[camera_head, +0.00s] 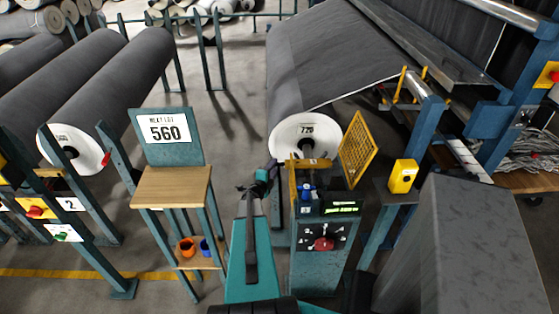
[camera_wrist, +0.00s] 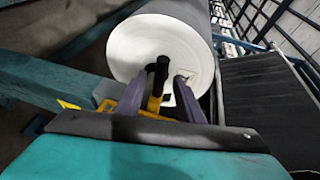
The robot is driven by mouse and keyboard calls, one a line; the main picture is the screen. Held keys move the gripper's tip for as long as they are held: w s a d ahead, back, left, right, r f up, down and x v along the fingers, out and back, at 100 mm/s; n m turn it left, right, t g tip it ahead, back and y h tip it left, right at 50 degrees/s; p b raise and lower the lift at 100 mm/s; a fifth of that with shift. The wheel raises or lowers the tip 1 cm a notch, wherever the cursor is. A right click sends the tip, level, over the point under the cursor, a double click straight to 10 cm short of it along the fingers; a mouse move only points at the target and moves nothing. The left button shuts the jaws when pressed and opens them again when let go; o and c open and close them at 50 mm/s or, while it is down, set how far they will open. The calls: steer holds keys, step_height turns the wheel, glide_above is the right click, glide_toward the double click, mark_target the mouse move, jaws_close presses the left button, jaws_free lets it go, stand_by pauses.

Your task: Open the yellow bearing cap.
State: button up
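In the wrist view, a yellow part with a black handle, apparently the yellow bearing cap (camera_wrist: 154,104), stands in front of the white end of a grey roll (camera_wrist: 128,48). My gripper (camera_wrist: 161,78) is open, with one finger on each side of the black handle; I cannot tell whether either finger touches it. The fingers hide part of the yellow piece.
A yellow mesh guard (camera_head: 358,148) stands right of the roll end, above a control panel (camera_head: 322,243) with a red knob. A wooden-topped stand (camera_head: 172,187) is at left. A yellow box (camera_head: 402,176) and a grey block (camera_head: 465,250) are at right. Floor shows behind the stand.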

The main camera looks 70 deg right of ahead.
steer(key=d+f+p, duration=0.1)
steer(key=d+p, duration=0.1)
steer(key=d, duration=0.5)
steer(key=shift+f, duration=0.15)
steer(key=shift+s, duration=0.1)
stand_by(0.4)
jaws_close()
